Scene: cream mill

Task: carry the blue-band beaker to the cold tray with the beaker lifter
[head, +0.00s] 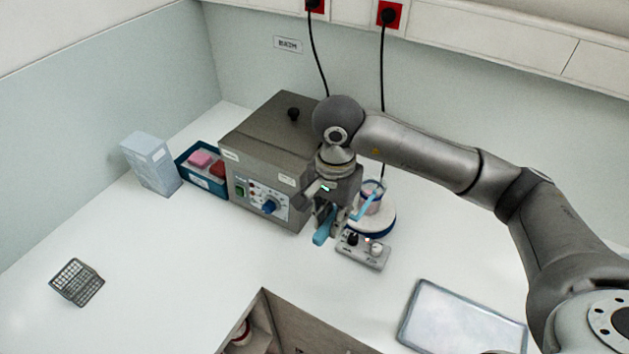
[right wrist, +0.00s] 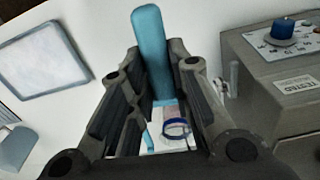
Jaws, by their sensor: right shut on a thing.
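My right gripper (head: 335,232) is shut on the light blue beaker lifter (head: 322,230). The lifter's handle stands between the fingers in the right wrist view (right wrist: 150,50). Its other blue end reaches to the beaker (head: 374,190) in the head view; I cannot tell whether it is around the beaker or only beside it. The beaker stands on the round white top of a hotplate (head: 384,221), and its blue band shows in the right wrist view (right wrist: 177,129), partly hidden by the fingers. The cold tray (head: 408,322) lies flat at the front right, empty. My left gripper is not in view.
A grey machine (head: 262,138) with a blue knob stands left of the gripper. Further left are a blue tray (head: 207,184) with pink and red pieces and a pale box (head: 150,163). A wire rack (head: 77,281) lies front left. An opening (head: 300,328) cuts the front edge.

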